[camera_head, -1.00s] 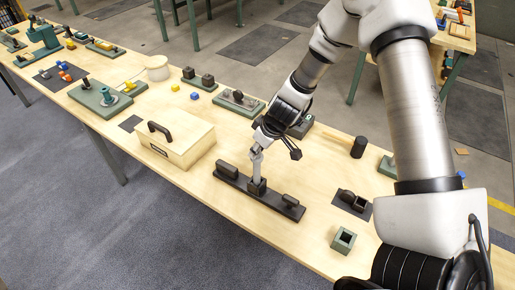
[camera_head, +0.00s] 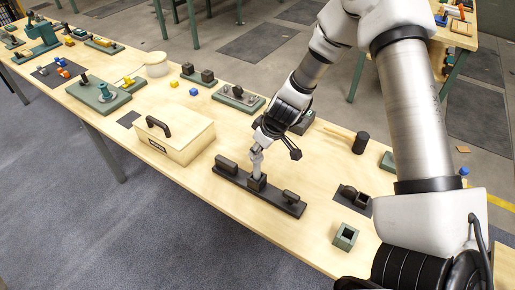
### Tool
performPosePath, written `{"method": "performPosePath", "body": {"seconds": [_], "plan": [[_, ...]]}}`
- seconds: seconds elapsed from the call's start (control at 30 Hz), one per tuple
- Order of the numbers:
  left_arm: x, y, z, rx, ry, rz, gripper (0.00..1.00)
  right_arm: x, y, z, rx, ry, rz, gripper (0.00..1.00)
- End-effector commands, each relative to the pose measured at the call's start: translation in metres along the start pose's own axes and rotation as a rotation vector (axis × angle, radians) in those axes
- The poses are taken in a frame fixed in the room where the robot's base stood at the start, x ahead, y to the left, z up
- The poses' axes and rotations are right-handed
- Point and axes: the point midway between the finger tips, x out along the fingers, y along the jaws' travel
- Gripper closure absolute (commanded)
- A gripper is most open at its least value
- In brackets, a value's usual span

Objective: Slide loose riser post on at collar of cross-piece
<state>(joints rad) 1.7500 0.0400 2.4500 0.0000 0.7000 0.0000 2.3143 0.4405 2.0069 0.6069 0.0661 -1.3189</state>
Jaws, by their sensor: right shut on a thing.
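My right gripper (camera_head: 259,148) is above the cross-piece, shut on the upper part of the post. The post partly hides the collar's opening. My left gripper is out of view.
A wooden box (camera_head: 185,148) with a dark handle stands left of the cross-piece. A green square block (camera_head: 345,237) and a dark part on a mat (camera_head: 366,206) lie to the right. A mallet (camera_head: 361,143) lies behind. Bare wood surrounds the cross-piece.

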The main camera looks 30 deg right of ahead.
Motion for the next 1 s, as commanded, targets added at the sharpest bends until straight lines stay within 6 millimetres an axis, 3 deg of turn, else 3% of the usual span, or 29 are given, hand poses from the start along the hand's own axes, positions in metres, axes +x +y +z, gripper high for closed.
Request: {"method": "performPosePath", "body": {"seconds": [0.13, 0.17, 0.2, 0.23, 0.6, 0.87, 1.0], "plan": [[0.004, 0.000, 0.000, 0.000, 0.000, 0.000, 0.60, 0.004, 0.000, 0.002, -0.001, 0.000, 0.000, 1.00], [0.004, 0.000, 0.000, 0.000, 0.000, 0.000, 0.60, 0.003, 0.000, 0.001, -0.001, 0.001, 0.000, 0.68], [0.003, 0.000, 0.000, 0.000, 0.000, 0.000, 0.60, 0.003, 0.000, 0.001, -0.001, 0.001, 0.000, 0.53], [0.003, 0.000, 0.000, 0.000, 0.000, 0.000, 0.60, 0.003, 0.000, 0.001, -0.001, 0.000, 0.000, 0.45], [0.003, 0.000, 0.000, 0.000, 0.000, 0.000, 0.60, 0.002, 0.000, 0.001, 0.000, 0.000, 0.000, 0.45], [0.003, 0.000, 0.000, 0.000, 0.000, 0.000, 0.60, -0.009, 0.000, 0.001, 0.002, 0.001, 0.001, 0.45], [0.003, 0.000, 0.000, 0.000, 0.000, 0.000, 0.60, -0.025, -0.001, 0.038, 0.010, 0.003, -0.006, 0.45]]}}
